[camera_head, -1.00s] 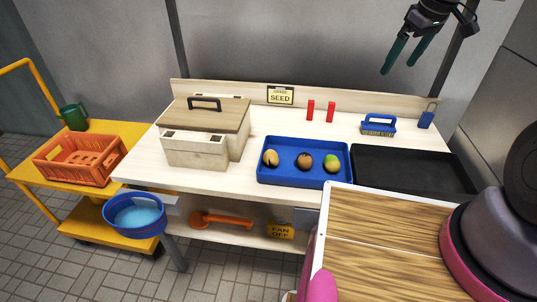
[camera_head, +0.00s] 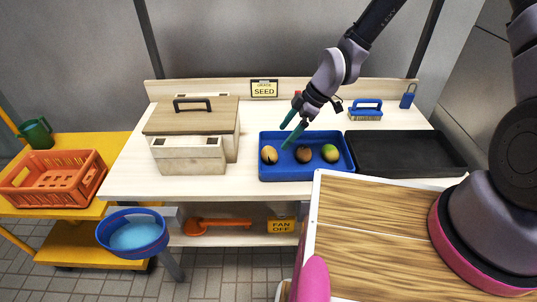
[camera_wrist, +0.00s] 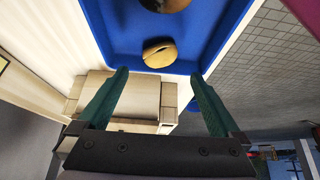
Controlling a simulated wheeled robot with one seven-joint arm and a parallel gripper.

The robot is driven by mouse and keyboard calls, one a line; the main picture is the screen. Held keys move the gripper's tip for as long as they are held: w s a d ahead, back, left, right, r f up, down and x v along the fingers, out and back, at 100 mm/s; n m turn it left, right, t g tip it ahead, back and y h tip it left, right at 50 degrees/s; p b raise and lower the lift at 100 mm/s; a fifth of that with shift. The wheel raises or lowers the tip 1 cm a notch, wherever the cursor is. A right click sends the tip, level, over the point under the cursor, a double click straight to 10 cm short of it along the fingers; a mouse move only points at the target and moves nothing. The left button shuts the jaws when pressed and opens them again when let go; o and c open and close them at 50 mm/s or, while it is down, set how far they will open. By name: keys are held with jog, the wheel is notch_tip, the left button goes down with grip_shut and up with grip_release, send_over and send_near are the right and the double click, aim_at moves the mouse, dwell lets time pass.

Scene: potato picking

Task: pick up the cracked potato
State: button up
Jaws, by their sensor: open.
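The cracked potato (camera_head: 269,154) is the tan one at the left of the blue tray (camera_head: 262,174); a dark line runs along it. In the wrist view the cracked potato (camera_wrist: 158,54) lies just beyond the fingertips, between their lines. A brown potato (camera_head: 303,153) sits in the middle of the tray and a greenish one (camera_head: 330,154) at the right. My gripper (camera_head: 284,137) is open and empty above the left part of the tray. Its two green fingers also show in the wrist view (camera_wrist: 160,75), apart from the potato.
A wooden box with a lid (camera_head: 190,120) stands left of the tray. A black tray (camera_head: 405,152) lies to the right. A blue brush (camera_head: 365,112) and a SEED sign (camera_head: 264,88) are behind. An orange crate (camera_head: 55,178) and a blue bowl (camera_head: 133,232) are at left.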

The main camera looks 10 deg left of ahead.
aim_at(272, 150)
jog(key=x, duration=0.8)
jog(key=shift+a+f, duration=0.15)
jog(key=shift+a, duration=0.05)
jog(key=c, duration=1.3)
